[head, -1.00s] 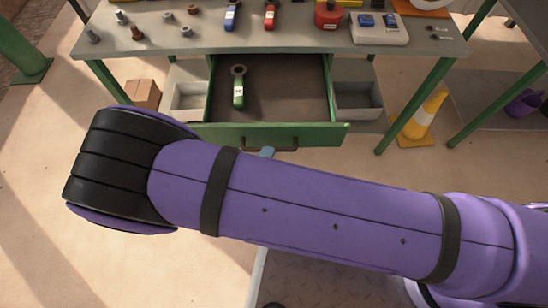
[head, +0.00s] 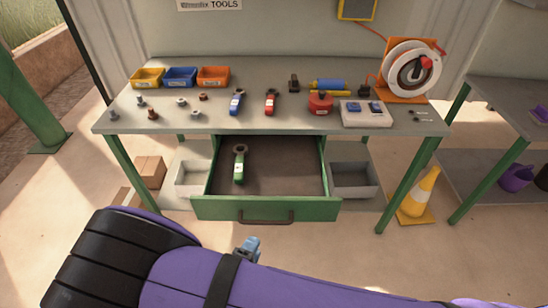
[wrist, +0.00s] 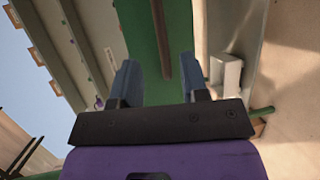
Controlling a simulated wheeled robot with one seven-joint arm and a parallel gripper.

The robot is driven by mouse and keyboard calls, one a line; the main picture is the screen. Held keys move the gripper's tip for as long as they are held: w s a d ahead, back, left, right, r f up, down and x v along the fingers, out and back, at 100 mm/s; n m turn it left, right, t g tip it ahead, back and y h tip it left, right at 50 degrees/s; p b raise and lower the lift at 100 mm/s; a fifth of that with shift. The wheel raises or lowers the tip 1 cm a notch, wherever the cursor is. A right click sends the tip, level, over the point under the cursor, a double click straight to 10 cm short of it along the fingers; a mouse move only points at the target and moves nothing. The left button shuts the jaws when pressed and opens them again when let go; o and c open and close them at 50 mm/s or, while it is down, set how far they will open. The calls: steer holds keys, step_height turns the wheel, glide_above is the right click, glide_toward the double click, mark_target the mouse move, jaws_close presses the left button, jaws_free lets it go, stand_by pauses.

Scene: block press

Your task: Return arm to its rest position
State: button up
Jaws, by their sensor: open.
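My purple arm (head: 180,280) crosses the bottom of the head view, in front of the workbench (head: 260,95). My gripper shows in the wrist view (wrist: 160,80), with two blue-grey fingers apart and nothing between them. In the head view only a small blue part of my gripper (head: 248,247) shows above the arm, below the drawer front. The green drawer (head: 215,208) is pulled open under the bench. A green-handled wrench (head: 239,165) lies inside it, toward its left.
On the bench are yellow, blue and orange bins (head: 180,77), a blue tool (head: 237,101), a red tool (head: 270,101), a red container (head: 320,103) and a cable reel (head: 410,70). Cardboard boxes (head: 150,171) stand left on the floor, a yellow cone (head: 421,192) right.

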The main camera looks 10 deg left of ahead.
steer(key=w+d+r+m+g+h, duration=0.2)
steer(key=w+d+r+m+g, duration=0.15)
steer(key=r, duration=0.45)
steer(key=w+d+r+m+g+h, duration=0.25)
steer(key=w+d+r, duration=0.25)
steer(key=r, duration=0.4)
steer(key=w+d+r+m+g+h, duration=0.25)
steer(key=w+d+r, duration=0.25)
steer(key=r, duration=0.3)
steer(key=d+r+m+g+y, duration=0.4)
steer(key=d+r+g, duration=0.1)
steer(key=d+r, duration=0.95)
steer(key=s+d+r+m+t+y, duration=0.3)
steer(key=s+d+r+y, duration=0.3)
steer(key=s+d+r, duration=0.7)
steer(key=s+d+m, duration=0.1)
steer(key=s+d, duration=0.2)
steer(key=s, duration=0.1)
steer(key=shift+r, duration=0.3)
